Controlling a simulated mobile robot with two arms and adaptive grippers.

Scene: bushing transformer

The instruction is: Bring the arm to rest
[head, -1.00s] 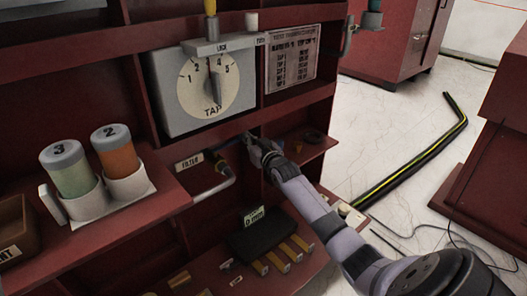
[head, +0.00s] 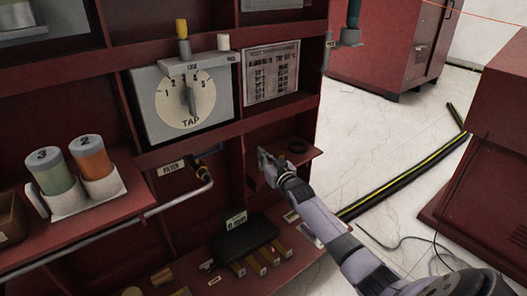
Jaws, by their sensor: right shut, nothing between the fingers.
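My right arm comes in from the lower right. Its gripper (head: 266,160) is shut and empty, in front of the red cabinet's lower right shelf, to the right of the filter valve (head: 204,172). The fingers are small in the view and apart from the valve's handle. My left gripper is not in view.
The red cabinet holds a TAP dial (head: 190,98), a printed chart (head: 271,73), two numbered jars (head: 90,157) in a white holder, and a black block (head: 240,236) on the bottom shelf. A yellow-striped black cable (head: 400,180) lies on the pale floor at right, where there is free room.

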